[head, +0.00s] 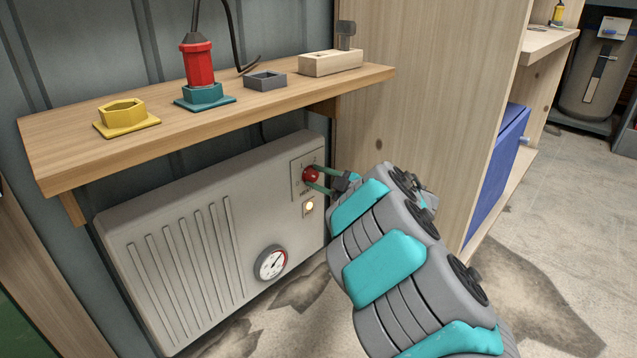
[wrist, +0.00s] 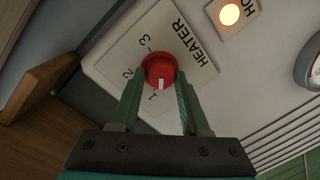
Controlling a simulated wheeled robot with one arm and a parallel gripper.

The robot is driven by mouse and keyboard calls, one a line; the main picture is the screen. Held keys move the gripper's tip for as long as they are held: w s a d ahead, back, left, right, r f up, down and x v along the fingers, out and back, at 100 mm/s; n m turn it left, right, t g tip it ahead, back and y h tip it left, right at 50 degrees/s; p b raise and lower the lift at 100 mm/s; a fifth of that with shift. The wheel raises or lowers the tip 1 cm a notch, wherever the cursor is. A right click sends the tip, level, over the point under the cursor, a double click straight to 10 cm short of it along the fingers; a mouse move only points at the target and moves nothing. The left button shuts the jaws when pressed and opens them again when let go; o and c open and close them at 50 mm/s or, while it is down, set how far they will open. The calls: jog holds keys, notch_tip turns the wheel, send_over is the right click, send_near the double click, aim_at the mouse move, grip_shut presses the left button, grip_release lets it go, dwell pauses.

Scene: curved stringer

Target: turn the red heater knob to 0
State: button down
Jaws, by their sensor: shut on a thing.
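The red heater knob (head: 311,174) sits on a pale plate at the upper right of the heater front in the head view. My gripper (head: 316,178) reaches it from the right, its green fingers shut on the knob. In the wrist view the knob (wrist: 160,66) sits between the two fingertips (wrist: 161,76). Its white pointer mark faces down in the picture, close to the 1. The marks 1, 2 and 3 and the word HEATER show on the plate (wrist: 120,55). I cannot see the 0; a finger may cover it.
A lit lamp (head: 309,207) is below the knob and a round gauge (head: 271,263) is lower on the heater (head: 115,235). A wooden shelf (head: 65,155) overhangs the heater, holding several small parts. A wooden side panel (head: 430,90) stands to the right.

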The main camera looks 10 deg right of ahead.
jog(key=n, duration=0.5)
jog(key=shift+s+a+f+h+b, duration=0.1)
jog(key=shift+f+h+b, duration=0.05)
jog(key=shift+h+b, duration=0.2)
jog(key=n+t, duration=0.1)
jog(key=n, duration=0.4)
jog(key=shift+a, duration=0.1)
jog(key=shift+n, duration=0.3)
jog(key=shift+c, duration=1.9)
grip_release()
jog(key=v, duration=0.7)
jog(key=shift+s+p, duration=0.35)
